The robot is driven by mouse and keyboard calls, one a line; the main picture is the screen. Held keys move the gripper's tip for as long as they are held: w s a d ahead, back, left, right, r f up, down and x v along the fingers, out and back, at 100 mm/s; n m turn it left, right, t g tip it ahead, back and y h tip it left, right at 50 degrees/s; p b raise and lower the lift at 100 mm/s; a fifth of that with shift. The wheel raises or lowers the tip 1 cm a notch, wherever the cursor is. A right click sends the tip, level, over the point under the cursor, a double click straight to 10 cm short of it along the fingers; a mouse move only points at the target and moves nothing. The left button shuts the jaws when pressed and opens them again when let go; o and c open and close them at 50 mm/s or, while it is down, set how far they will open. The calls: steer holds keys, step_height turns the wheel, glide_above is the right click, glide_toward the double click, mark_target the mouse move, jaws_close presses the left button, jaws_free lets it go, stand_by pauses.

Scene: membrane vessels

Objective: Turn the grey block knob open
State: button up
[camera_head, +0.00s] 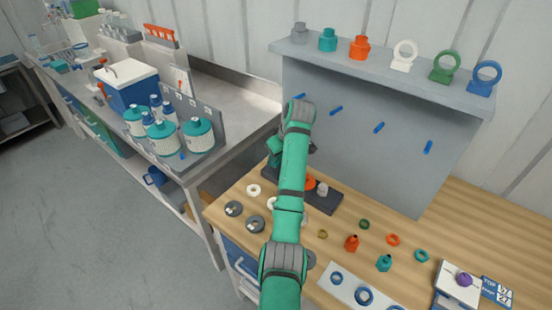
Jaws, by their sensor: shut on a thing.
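A dark block (332,203) lies on the wooden bench below the grey panel. A small light-grey knob (322,189) stands on it, just right of my green arm. An orange part (310,184) shows beside the knob, partly behind the arm. My arm reaches up over the bench and bends down behind itself near the panel. The knob's turn angle is too small to tell.
A shelf (385,72) above the panel holds coloured fittings and rings. Blue pegs (379,127) stick out below it. A steel bench (235,95) with teal-capped jars stands left.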

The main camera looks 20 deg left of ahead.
steer(key=shift+r, duration=0.1)
steer(key=o, duration=1.1)
steer(key=shift+c, duration=0.2)
steer(key=v, duration=1)
steer(key=shift+r, duration=0.35)
